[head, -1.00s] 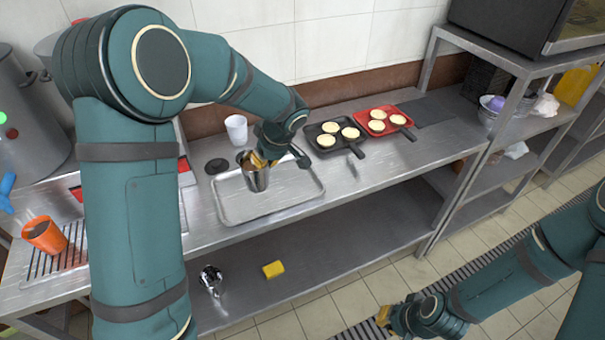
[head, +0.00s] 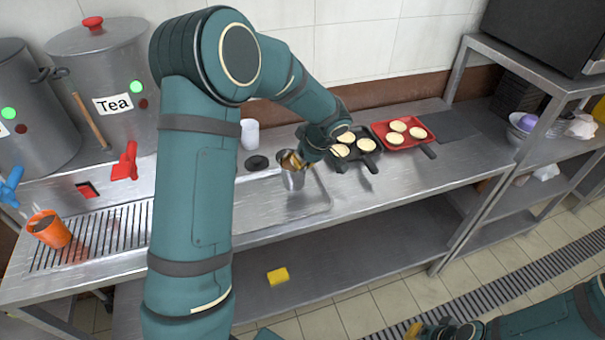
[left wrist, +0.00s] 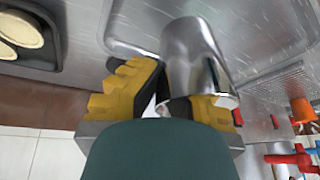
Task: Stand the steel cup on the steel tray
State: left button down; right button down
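The steel cup (head: 293,181) is upright at the steel tray (head: 318,212), over its right part. I cannot tell whether its base touches the tray. My left gripper (head: 292,160) is at the cup's rim. In the left wrist view, the yellow fingers (left wrist: 165,102) are close around the wall of the cup (left wrist: 195,48), with one finger seemingly inside the mouth. My left arm hides the tray's left part. My right gripper (head: 413,330) only just shows at the bottom edge, and its opening is unclear.
A white cup (head: 249,134) and a dark disc (head: 257,162) are behind the tray. A black pan (head: 367,160) and a red pan (head: 410,135) are to its right. An orange cup (head: 48,229) stands on the left drain grate. A tea stockpot (head: 115,70) is behind it.

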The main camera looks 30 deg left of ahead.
pick_arm(q)
jog(key=shift+f, duration=1.7)
jog(key=shift+f+b, duration=0.15)
jog(key=shift+b, duration=0.25)
jog(key=c, duration=1.1)
grip_release()
jog(key=shift+c, duration=0.2)
